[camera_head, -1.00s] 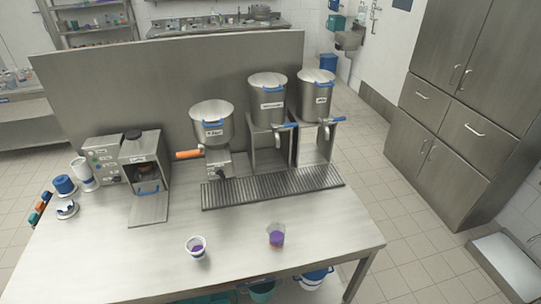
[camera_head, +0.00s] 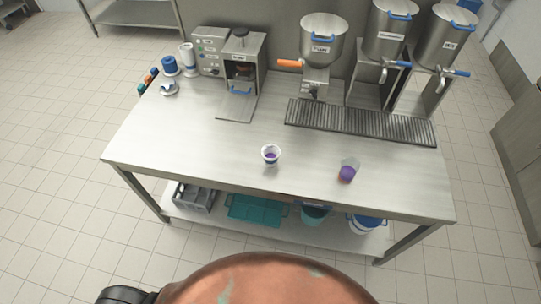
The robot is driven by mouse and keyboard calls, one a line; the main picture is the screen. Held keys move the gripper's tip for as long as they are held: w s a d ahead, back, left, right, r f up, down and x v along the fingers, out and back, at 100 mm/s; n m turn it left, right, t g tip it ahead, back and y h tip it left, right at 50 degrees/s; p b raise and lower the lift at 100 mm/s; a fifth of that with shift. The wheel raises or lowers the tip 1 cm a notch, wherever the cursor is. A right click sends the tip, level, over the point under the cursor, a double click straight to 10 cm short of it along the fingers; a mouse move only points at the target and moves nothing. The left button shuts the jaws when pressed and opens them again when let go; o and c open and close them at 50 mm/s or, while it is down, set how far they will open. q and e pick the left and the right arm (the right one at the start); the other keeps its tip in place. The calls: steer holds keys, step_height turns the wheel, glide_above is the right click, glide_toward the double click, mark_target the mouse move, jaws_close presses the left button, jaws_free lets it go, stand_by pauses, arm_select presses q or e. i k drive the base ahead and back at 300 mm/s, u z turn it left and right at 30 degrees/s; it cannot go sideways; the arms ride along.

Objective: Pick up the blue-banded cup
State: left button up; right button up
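Two small cups stand apart near the front of the steel table (camera_head: 200,135). One is a whitish cup (camera_head: 271,154) with a dark rim and purple contents, near the middle. The other is a clear cup (camera_head: 348,169) to its right, with purple contents and some orange at the bottom. Both look upright. At this size I cannot tell which of them carries a blue band. Neither of my grippers is in view.
Three steel hoppers (camera_head: 323,40) stand at the back above a grated drip tray (camera_head: 360,122). A sealing machine (camera_head: 243,70) stands at the back left, with blue and white items (camera_head: 169,66) beside it. A lower shelf holds a teal tray (camera_head: 256,208). The table's left front is clear.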

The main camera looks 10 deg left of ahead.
mark_target(270, 153)
steer(key=u, duration=1.85)
steer(key=i, duration=1.6)
steer(key=z, duration=1.3)
